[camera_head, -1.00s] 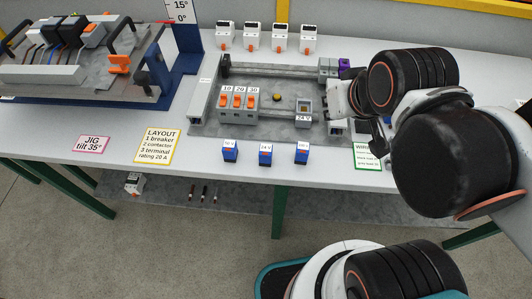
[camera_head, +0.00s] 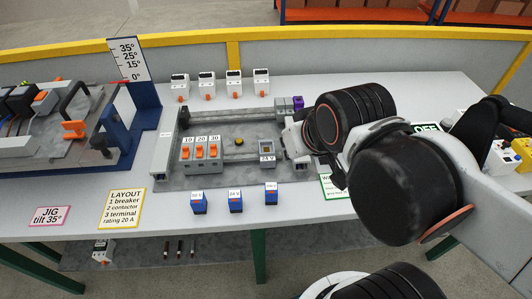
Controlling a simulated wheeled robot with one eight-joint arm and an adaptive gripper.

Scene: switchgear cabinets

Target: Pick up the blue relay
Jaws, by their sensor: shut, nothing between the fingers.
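Three blue relays stand in a row on the table's front part, before the grey mounting plate (camera_head: 222,170): a left one (camera_head: 199,204), a middle one (camera_head: 235,203) whose label seems to read 24 V, and a right one (camera_head: 271,195). The outer labels are too small to read surely. A grey socket (camera_head: 267,147) with a 24 V label sits on the plate. My gripper (camera_head: 308,158) is at the plate's right end, right of and behind the right relay, apart from all three. It is shut and empty; my arm hides much of it.
Three orange-switched breakers (camera_head: 201,151) and a yellow button (camera_head: 239,142) are on the plate. Several white devices (camera_head: 207,84) stand behind it. A tilted jig (camera_head: 60,125) is at left. A layout card (camera_head: 121,208) lies at front left. The table around the relays is clear.

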